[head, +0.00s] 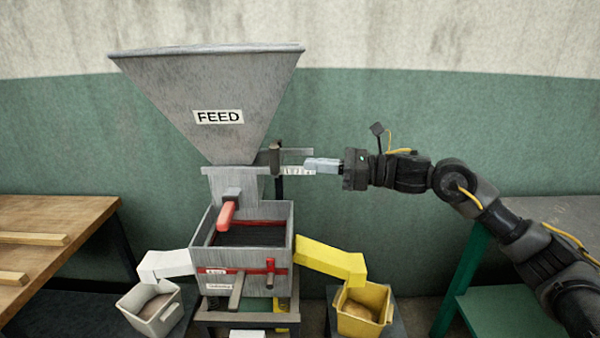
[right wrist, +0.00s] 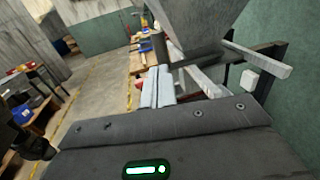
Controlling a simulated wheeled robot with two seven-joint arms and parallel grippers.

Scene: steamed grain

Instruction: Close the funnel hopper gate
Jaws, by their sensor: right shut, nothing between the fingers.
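The grey funnel hopper (head: 215,90) with a FEED label stands at center left in the head view; its lower body also shows in the right wrist view (right wrist: 200,25). A flat grey gate slide (head: 297,152) sticks out to the right of its neck, with a dark upright handle (head: 275,160) beside the neck. A marked scale strip (head: 298,171) lies just below the slide. My right gripper (head: 310,164) is shut and empty at the slide's outer end, pointing left toward the handle. Its closed fingers (right wrist: 157,88) show in the right wrist view. Whether they touch the slide, I cannot tell. My left gripper is out of view.
A grey box (head: 250,262) with a red lever (head: 227,214) sits below the hopper. A white chute (head: 165,265) and yellow chute (head: 330,262) lead to a white bin (head: 140,320) and yellow bin (head: 376,296). A wooden table (head: 60,212) stands left, a green-legged one (head: 470,270) right.

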